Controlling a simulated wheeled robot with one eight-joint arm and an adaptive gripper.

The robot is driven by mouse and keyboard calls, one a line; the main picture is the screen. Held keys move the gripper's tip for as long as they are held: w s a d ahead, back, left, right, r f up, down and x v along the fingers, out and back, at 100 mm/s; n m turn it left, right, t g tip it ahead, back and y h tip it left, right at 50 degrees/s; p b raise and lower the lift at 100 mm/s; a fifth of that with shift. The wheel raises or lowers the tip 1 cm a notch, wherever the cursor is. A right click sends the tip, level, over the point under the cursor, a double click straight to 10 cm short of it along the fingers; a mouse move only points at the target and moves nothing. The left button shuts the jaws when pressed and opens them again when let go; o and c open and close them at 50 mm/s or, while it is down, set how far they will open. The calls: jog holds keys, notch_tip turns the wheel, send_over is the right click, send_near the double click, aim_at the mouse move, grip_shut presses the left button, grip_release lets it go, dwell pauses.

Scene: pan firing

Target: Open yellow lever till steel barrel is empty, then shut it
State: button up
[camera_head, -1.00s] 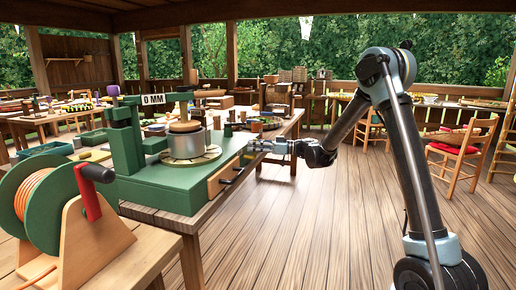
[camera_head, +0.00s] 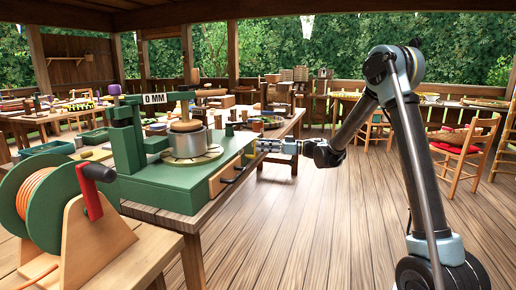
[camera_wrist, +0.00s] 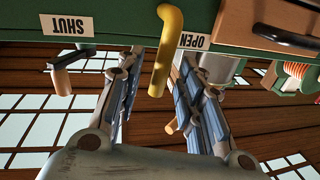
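The yellow lever (camera_wrist: 165,55) hangs from the green front edge in the wrist view, close beside the upside-down OPEN label (camera_wrist: 193,41). The SHUT label (camera_wrist: 68,25) is farther left. My gripper (camera_wrist: 156,75) is open, with one finger on each side of the lever and a visible gap on the left. The steel barrel (camera_head: 187,144) stands on the green press (camera_head: 150,188) in the head view, with a round wooden piece (camera_head: 186,126) at its top. Its inside is hidden. The head view shows my gripper (camera_head: 262,146) at the press's right side; I cannot make out the lever there.
A wooden drawer (camera_head: 226,178) with a dark handle is in the press's side. A green reel (camera_head: 48,200) with a red crank stands at front left. A sign reads 0 MM (camera_head: 154,99). Open plank floor (camera_head: 300,235) lies right of the bench.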

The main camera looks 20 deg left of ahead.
jog(key=v, duration=0.8)
jog(key=shift+d, duration=0.4)
